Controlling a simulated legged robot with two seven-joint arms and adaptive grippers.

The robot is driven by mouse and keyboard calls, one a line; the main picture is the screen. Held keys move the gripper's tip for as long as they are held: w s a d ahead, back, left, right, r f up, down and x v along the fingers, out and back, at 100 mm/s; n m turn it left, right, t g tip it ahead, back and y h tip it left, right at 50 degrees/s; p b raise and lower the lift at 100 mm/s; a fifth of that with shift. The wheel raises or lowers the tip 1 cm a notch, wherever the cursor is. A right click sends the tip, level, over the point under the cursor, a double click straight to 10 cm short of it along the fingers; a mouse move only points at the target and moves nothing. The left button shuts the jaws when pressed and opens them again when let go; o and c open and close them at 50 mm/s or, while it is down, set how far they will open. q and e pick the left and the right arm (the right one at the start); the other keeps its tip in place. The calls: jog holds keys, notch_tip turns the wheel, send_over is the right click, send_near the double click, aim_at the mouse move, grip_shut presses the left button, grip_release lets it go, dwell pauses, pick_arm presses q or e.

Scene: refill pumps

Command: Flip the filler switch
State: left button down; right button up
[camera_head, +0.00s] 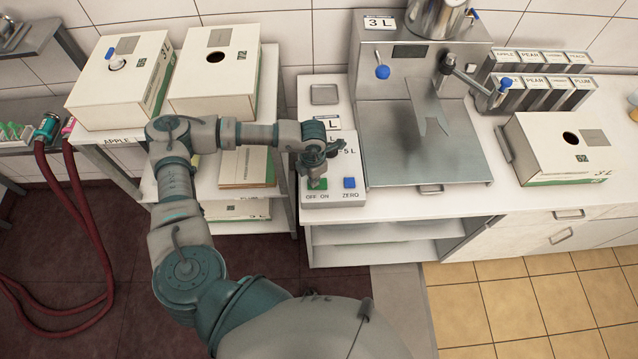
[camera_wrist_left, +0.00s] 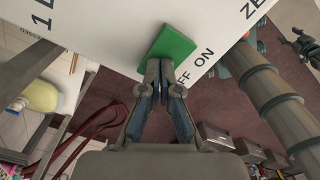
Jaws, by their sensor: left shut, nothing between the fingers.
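The filler switch is a green rocker above the "OFF ON" lettering on a white control box (camera_head: 347,197). In the head view the switch (camera_head: 318,184) is partly hidden by my left gripper (camera_head: 314,180), which points down at it. In the left wrist view the green switch (camera_wrist_left: 174,45) is directly at the tips of my left gripper (camera_wrist_left: 160,66). The fingers are shut with nothing between them. The tips overlap the switch's edge in view; I cannot tell whether they press on it.
A blue ZERO button (camera_head: 349,183) sits right of the switch. The steel filling machine (camera_head: 425,130) with a blue-knobbed lever stands behind on the right. An open-holed carton (camera_head: 560,150) is on the right counter. Two cartons (camera_head: 120,85) stand on the left shelf.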

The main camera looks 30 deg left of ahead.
pick_arm(q)
jog(key=shift+a+f, duration=0.1)
pick_arm(e)
jog(key=shift+d+f, duration=0.1)
pick_arm(q)
jog(key=shift+a, duration=0.1)
jog(key=shift+a+r+p, duration=0.1)
jog(key=shift+r+p, duration=0.45)
jog(key=shift+r, duration=0.25)
notch_tip(320, 180, up, 2)
jog(key=shift+r+p, duration=0.15)
jog(key=shift+p, duration=0.45)
notch_tip(320, 180, up, 2)
jog(key=shift+r+p, duration=0.1)
jog(key=shift+p, duration=0.45)
jog(key=shift+r, duration=0.45)
pick_arm(e)
jog(key=r, duration=0.4)
jog(key=shift+w+a, duration=0.1)
jog(key=shift+a, duration=0.15)
